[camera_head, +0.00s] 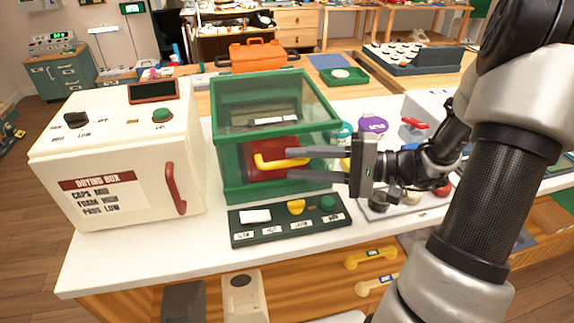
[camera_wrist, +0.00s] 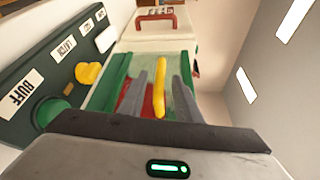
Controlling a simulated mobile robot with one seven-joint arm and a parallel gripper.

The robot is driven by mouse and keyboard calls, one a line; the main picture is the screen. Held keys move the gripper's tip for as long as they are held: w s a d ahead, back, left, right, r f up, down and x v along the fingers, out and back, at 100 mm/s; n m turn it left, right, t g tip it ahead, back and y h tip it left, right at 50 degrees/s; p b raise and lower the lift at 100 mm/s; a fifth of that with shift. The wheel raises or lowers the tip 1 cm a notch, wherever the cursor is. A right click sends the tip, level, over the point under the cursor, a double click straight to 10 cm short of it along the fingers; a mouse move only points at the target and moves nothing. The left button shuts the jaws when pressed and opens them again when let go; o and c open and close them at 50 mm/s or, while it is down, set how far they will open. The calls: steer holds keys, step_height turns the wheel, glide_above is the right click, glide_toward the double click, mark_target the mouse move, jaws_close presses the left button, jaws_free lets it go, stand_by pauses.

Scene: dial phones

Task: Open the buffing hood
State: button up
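The buffing hood (camera_head: 221,166) is a green-framed box with a clear upper part, standing on the white bench; its lid looks closed. A yellow handle (camera_head: 266,161) sits in front of a red area on its front, and the handle also shows in the wrist view (camera_wrist: 159,88). My gripper (camera_head: 288,164) reaches in from the right with its fingers on either side of the handle. In the wrist view my gripper (camera_wrist: 160,88) is open, with gaps between the fingers and the handle. A control panel (camera_head: 288,233) with a BUFF label lies in front of the hood.
A white drying box (camera_head: 115,150) with a red handle stands left of the hood. A tray (camera_head: 405,210) with small items and a purple round thing (camera_head: 373,125) are at the right, near my arm. An orange case (camera_head: 257,55) and a green tray (camera_head: 343,76) are behind.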

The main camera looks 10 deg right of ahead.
mark_target(295, 164)
steer(key=shift+x, duration=1.6)
jaws_close()
